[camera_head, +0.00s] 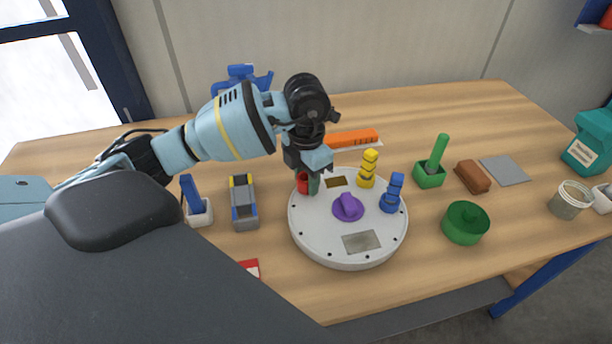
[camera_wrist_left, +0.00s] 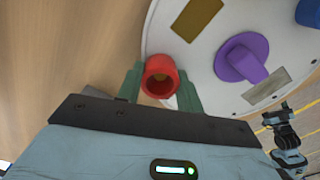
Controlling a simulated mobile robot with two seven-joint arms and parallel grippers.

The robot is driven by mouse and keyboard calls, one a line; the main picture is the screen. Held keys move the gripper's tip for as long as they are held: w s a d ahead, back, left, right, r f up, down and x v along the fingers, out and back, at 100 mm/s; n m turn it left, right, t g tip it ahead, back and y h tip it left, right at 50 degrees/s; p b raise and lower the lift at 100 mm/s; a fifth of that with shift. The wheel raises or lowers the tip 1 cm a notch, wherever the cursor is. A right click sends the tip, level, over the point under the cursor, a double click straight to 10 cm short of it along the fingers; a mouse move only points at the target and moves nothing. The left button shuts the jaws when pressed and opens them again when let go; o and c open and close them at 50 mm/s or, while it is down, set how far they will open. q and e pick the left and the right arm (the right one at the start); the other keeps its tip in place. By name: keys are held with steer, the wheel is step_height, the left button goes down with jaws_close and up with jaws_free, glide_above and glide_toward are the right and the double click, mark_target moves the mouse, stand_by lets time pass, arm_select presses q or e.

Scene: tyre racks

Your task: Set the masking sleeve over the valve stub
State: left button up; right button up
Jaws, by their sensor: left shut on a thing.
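My left gripper (camera_head: 308,183) is shut on a red hollow sleeve (camera_wrist_left: 160,77), with one green finger on each side of it. In the head view the sleeve (camera_head: 303,184) is partly hidden by the gripper, at the far-left part of the round grey plate (camera_head: 325,243). The plate carries a yellow stepped post (camera_head: 368,168), a blue one (camera_head: 392,193) and a purple knob (camera_head: 347,207). Which part is the valve stub is unclear. My right gripper (camera_wrist_left: 284,106) is tiny in the wrist view.
A green holder (camera_head: 430,176), brown block (camera_head: 473,177) and green round part (camera_head: 465,223) stand right of the plate. A grey-yellow holder (camera_head: 243,202) and white cup with blue handle (camera_head: 198,212) stand left. An orange strip (camera_head: 352,138) lies behind. Bare wood separates them.

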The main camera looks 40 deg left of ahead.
arm_select(q)
steer(key=shift+f, duration=0.2)
steer(key=o, duration=1)
steer(key=shift+c, duration=0.2)
steer(key=shift+r, duration=0.2)
step_height(320, 180, up, 12)
steer(key=p, duration=0.1)
